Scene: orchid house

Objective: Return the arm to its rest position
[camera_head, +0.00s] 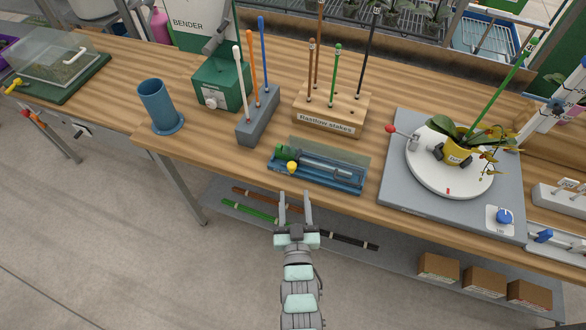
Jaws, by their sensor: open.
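My gripper (296,210) is open and empty, its two grey fingers apart and pointing toward the bench. In the picture it lies just below the blue tray at the wooden bench's (225,165) front edge. My arm extends down from it to the bottom of the picture. The fingers appear clear of the bench items, though the exact gap to the bench edge cannot be told.
A blue tray (345,183) with a tool sits nearest my gripper. Behind it stand a wooden stake block (318,118) and a grey stake holder (256,118). A potted orchid (455,152) stands on a white turntable (425,180) at right. Open floor (130,260) lies left.

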